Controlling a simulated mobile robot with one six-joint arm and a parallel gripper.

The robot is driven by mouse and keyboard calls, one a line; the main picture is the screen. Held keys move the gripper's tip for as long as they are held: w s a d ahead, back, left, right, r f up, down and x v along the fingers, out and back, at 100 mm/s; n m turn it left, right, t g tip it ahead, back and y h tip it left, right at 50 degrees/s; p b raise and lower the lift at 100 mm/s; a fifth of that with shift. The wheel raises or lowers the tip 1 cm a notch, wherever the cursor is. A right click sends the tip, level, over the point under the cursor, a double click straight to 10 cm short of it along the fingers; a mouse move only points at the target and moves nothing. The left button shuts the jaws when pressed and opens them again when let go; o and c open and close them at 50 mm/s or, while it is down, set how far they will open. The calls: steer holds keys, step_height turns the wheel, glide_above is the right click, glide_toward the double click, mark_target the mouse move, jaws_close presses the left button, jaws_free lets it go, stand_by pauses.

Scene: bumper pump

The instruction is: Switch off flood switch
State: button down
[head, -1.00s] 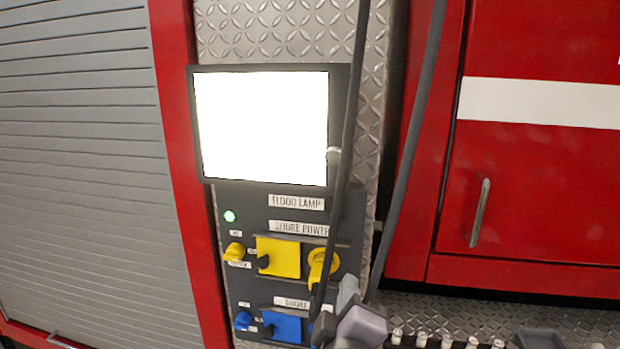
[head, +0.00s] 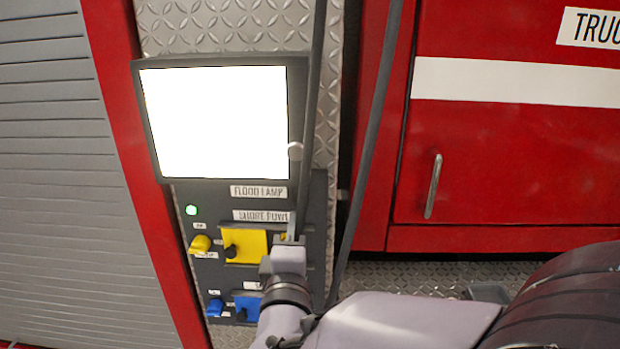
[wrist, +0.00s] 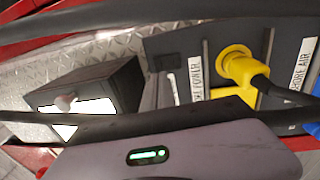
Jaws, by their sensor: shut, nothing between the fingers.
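The flood lamp (head: 218,122) is lit bright white above the dark control panel, with a "FLOOD LAMP" label (head: 258,191) below it. In the wrist view the lamp (wrist: 82,117) is at the left, with a round pale knob (wrist: 65,103) on it. A small black square piece, perhaps the flood switch (wrist: 172,62), sits on the panel near the labels. In the head view that spot is behind a hose. My gripper (head: 290,238) is shut and empty, in front of the panel below the label.
A dark hose (head: 313,110) runs down in front of the panel, and another (head: 372,140) hangs to its right. Yellow (head: 245,246) and blue (head: 246,305) outlets sit low on the panel. A green light (head: 191,210) glows at its left. A red door (head: 500,165) is right.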

mark_target(301, 191)
steer(key=w, duration=0.4)
steer(key=w+r, duration=0.1)
steer(key=w, duration=0.2)
steer(key=shift+d, duration=0.1)
steer(key=shift+w, duration=0.1)
steer(key=shift+r, duration=0.1)
steer(key=shift+d, duration=0.1)
